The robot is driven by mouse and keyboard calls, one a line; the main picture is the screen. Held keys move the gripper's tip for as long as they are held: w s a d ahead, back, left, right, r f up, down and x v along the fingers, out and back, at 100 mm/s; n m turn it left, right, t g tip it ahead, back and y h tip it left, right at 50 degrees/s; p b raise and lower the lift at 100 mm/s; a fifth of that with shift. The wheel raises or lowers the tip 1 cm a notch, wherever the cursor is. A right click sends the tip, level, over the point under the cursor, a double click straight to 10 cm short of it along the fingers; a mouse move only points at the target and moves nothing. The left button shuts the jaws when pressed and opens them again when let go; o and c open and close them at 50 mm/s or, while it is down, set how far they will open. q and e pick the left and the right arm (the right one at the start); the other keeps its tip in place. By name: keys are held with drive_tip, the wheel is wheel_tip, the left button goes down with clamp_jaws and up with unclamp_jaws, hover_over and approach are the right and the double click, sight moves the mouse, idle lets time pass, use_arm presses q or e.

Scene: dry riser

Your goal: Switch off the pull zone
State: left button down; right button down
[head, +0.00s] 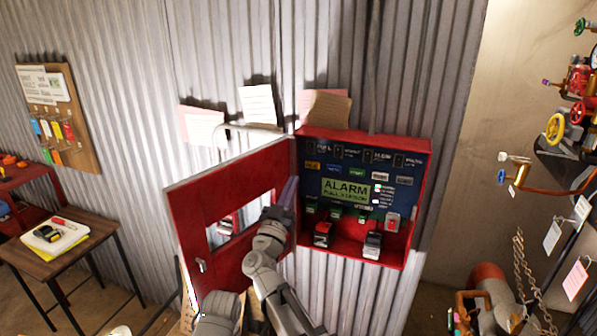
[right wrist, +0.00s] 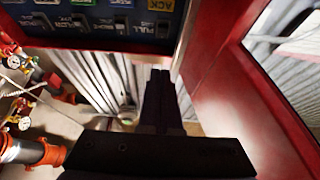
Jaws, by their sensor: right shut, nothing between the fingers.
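The red alarm cabinet (head: 419,205) hangs on the corrugated wall with its door (head: 232,172) swung open to the left. Its dark panel (head: 365,180) has a top row of small switches, with a label reading PULL (head: 323,148) at the left end. The switch positions are too small to read. My right gripper (head: 289,191) is shut and empty, between the open door and the cabinet's left side. In the right wrist view its dark fingers (right wrist: 158,88) point toward the panel, which fills the upper left, and the red door is on the right. My left gripper is not in view.
Papers (head: 258,105) are fixed to the wall above the cabinet. A small table (head: 62,252) with a notepad stands at left, beneath a noticeboard (head: 72,125). Pipes and valves (head: 556,128) crowd the right side. The cabinet front right of my gripper is clear.

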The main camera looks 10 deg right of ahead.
sight(310, 152)
drive_tip(key=p+x, duration=0.1)
drive_tip(key=x, duration=0.2)
drive_tip(key=f+x, duration=0.1)
drive_tip(key=x, duration=0.3)
drive_tip(key=f+p+x, duration=0.1)
drive_tip(key=x, duration=0.3)
drive_tip(key=shift+w+d+p, duration=0.25)
drive_tip(key=shift+w+p, duration=0.05)
drive_tip(key=shift+w, duration=0.1)
drive_tip(key=shift+w+d, duration=0.3)
drive_tip(key=shift+w, duration=0.05)
drive_tip(key=shift+f, duration=0.15)
drive_tip(key=b, duration=0.1)
drive_tip(key=f+b, duration=0.1)
drive_tip(key=shift+w+d+t+h+b, duration=0.2)
drive_tip(key=shift+w+t+h+b, duration=0.1)
drive_tip(key=shift+w+b, duration=0.05)
drive_tip(key=shift+r, duration=0.3)
drive_tip(key=shift+s, duration=0.15)
